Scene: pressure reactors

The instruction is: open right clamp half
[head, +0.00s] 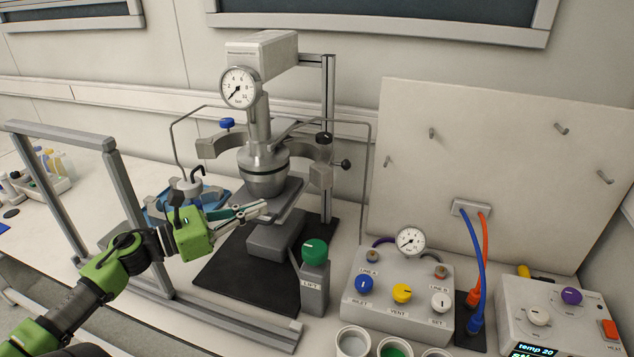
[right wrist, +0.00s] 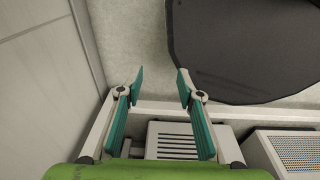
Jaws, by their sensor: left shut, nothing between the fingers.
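The steel reactor vessel (head: 264,172) stands under the head with the pressure gauge (head: 239,88). The right clamp half (head: 321,174) is a grey curved piece to the right of the vessel, with a dark knob beside it. It appears swung out from the vessel's rim. The left clamp half (head: 216,147) sticks out to the left, also apart from the vessel. My left gripper (head: 264,207) is shut and empty, low in front of the vessel and left of the right clamp half. My right gripper (right wrist: 158,78) is open and empty in the right wrist view, away from the reactor.
The green LIFT knob (head: 315,251) stands on a post at the front right. A control box (head: 400,297) with coloured knobs and a heater box (head: 557,318) are further right. A grey frame (head: 125,185) stands at left. A large upright panel (head: 500,150) is behind the boxes.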

